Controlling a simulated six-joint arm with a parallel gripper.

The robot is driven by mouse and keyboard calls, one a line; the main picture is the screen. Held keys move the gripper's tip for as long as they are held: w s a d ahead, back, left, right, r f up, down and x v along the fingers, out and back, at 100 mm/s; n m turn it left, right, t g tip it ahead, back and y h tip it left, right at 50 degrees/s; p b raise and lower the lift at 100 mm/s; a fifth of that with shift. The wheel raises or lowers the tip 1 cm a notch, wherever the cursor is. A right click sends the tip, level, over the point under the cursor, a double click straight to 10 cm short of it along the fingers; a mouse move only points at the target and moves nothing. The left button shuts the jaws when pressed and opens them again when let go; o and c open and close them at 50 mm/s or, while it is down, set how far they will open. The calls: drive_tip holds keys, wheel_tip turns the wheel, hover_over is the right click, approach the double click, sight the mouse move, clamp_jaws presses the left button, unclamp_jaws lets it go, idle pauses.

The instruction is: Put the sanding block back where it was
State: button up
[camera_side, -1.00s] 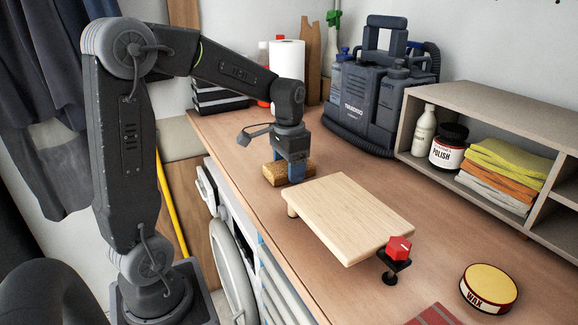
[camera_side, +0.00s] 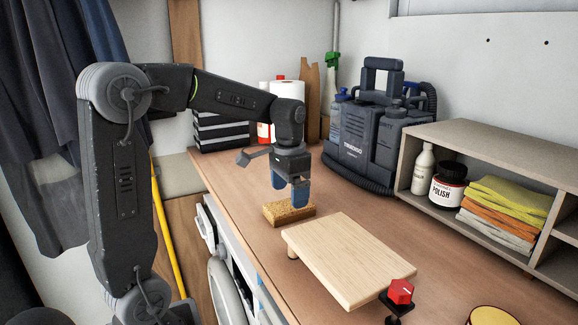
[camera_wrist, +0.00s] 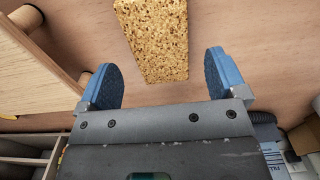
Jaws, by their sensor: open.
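The sanding block (camera_side: 278,214), a speckled yellow-brown cork-like block, lies flat on the wooden worktop (camera_side: 236,205) beside the left end of the pale wooden board. My gripper (camera_side: 289,188) is just above the block, pointing down, with its blue fingers apart and nothing between them. In the wrist view the block (camera_wrist: 155,40) lies beyond the open fingers of my gripper (camera_wrist: 162,82), on the bare wood. Part of the block runs out of the top of that view.
The pale board (camera_side: 345,258) stands on short feet, with a red-knobbed clamp (camera_side: 400,292) at its near right corner. A blue-grey machine (camera_side: 372,140) and a shelf unit (camera_side: 485,145) with polish jar (camera_side: 447,186) and folded cloths (camera_side: 503,212) stand behind.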

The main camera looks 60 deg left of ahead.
sight(289, 204)
wheel_tip(289, 204, up, 7)
drive_tip(key=s+d+f+t, duration=0.2)
drive_tip(key=s+d+f, duration=0.1)
drive_tip(key=s+d, duration=0.3)
drive_tip(key=s+d+f+t, duration=0.3)
drive_tip(key=s+d, duration=0.4)
drive_tip(key=d, duration=0.2)
drive_tip(key=shift+s+f+t, duration=0.15)
drive_tip(key=shift+s+t, duration=0.15)
